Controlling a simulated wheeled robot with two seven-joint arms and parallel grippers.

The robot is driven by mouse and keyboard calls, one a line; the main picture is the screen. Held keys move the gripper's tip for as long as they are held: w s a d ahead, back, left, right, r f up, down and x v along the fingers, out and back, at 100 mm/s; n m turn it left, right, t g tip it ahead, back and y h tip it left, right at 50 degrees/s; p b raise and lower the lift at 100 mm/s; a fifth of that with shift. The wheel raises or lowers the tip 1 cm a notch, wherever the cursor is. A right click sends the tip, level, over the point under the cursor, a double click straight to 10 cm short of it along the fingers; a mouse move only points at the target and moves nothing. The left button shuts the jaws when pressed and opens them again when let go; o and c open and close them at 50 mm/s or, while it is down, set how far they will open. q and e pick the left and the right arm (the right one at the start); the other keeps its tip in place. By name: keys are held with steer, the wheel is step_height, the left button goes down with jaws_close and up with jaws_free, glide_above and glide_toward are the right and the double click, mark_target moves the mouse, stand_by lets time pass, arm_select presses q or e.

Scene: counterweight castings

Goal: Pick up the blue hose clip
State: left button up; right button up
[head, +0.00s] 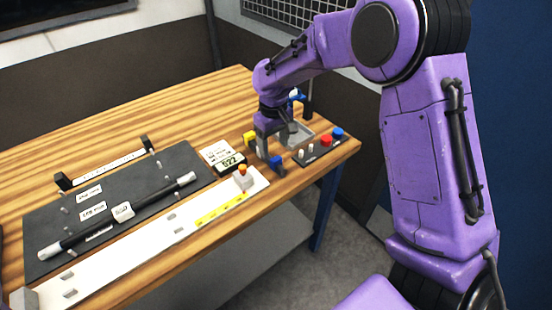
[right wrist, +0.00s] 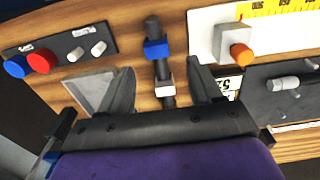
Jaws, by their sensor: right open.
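The blue hose clip (right wrist: 157,50) sits around a short dark rod in the right wrist view; in the head view it shows as a small blue block (head: 277,161) near the table's front right. My right gripper (head: 274,145) is low over the table, just behind the clip in the head view. In the right wrist view the right gripper (right wrist: 160,68) is open, its two fingers apart on either side of the rod, with the clip just beyond the fingertips. A pale band (right wrist: 164,89) is on the same rod, nearer the palm. My left gripper is not in view.
A dark panel with red (head: 326,140) and blue (head: 338,132) buttons lies right of the gripper. A grey tray (right wrist: 92,90) is close beside one finger. A white board with a yellow scale (head: 221,209) and a black mat (head: 38,222) lie to the left. A yellow block (head: 249,138) stands close behind.

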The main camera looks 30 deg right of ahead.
mark_target(274, 158)
step_height(274, 158, down, 5)
steer(key=shift+w+d+f+p, duration=0.1)
steer(key=shift+w+f+p, duration=0.1)
steer(key=shift+p, duration=0.6)
steer(key=shift+s+d+f, duration=0.15)
steer(key=shift+f, duration=0.25)
steer(key=c, duration=0.8)
steer(key=shift+r, duration=0.1)
